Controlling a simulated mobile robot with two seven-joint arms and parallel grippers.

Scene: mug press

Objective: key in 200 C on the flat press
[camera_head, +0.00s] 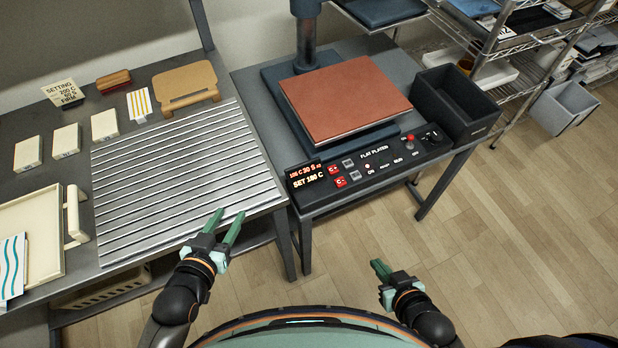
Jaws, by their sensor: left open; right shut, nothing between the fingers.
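The flat press has a rust-red upper pad (345,101) and a black control panel (375,163) along its front edge. A red-lit display (304,175) at the panel's left end seems to read SET 186 C on its lower line; the digits are small. Beside it are two red buttons, C+ (333,169) and C- (341,182), with two grey buttons (350,168) to their right. My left gripper (229,212) is open and empty, over the near edge of the slatted surface. My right gripper (380,267) is shut and empty, in front of and below the panel, touching nothing.
A setting card (62,92) at the left back seems to read 200 C. The slatted surface (175,165) lies left of the press. A black bin (455,100) stands at the press's right. Several white boxes (66,140) stand at left. The floor between my arms is clear.

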